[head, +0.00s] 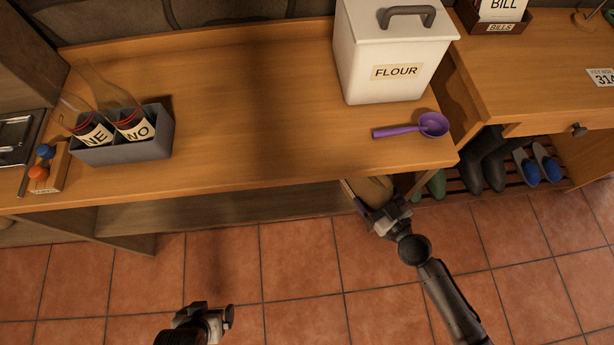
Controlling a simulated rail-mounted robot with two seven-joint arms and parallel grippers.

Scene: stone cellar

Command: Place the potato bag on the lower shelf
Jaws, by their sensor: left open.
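A tan-brown object, likely the potato bag (376,188), shows only in part below the counter's front edge, right of the middle. The counter top hides the rest of it. My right gripper (374,212) is right at its near side. Its fingers are dark and partly hidden, and I cannot tell whether they are closed on the bag. The lower shelf (215,208) shows as a bare board under the counter. My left gripper (207,318) is open and empty over the tiled floor at the bottom, away from the shelf.
The counter (235,110) holds a grey bottle caddy (125,151), a white flour bin (383,60) and a purple scoop (432,124). Boots (484,165) and blue slippers (536,165) stand on a low rack at right. The tiled floor is clear.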

